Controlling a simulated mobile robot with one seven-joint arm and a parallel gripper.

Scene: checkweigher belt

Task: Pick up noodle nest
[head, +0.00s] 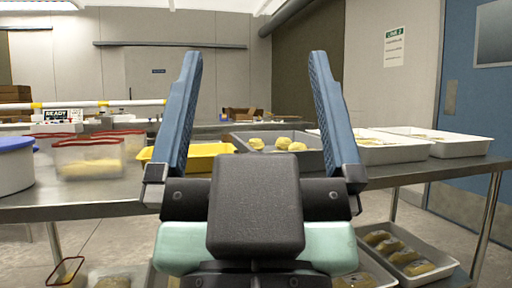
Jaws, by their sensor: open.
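My gripper (249,118) is open and empty, its two blue fingers pointing up and spread wide in the front middle of the head view. Pale yellow noodle nests lie in a grey tray (312,160) on the steel table, seen between and behind the fingers. One noodle nest (257,144) is at the left, another (283,143) in the middle, and a third (297,147) at the right. The gripper is nearer to me than the tray and touches none of them. The right finger hides part of the tray.
The steel table (80,207) also bears a yellow tray (213,150), clear containers with red rims (92,158), a white tub with blue lid (14,165) and white trays (440,147) at right. Below, a bin (445,262) holds several packs. A blue door (477,100) stands at right.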

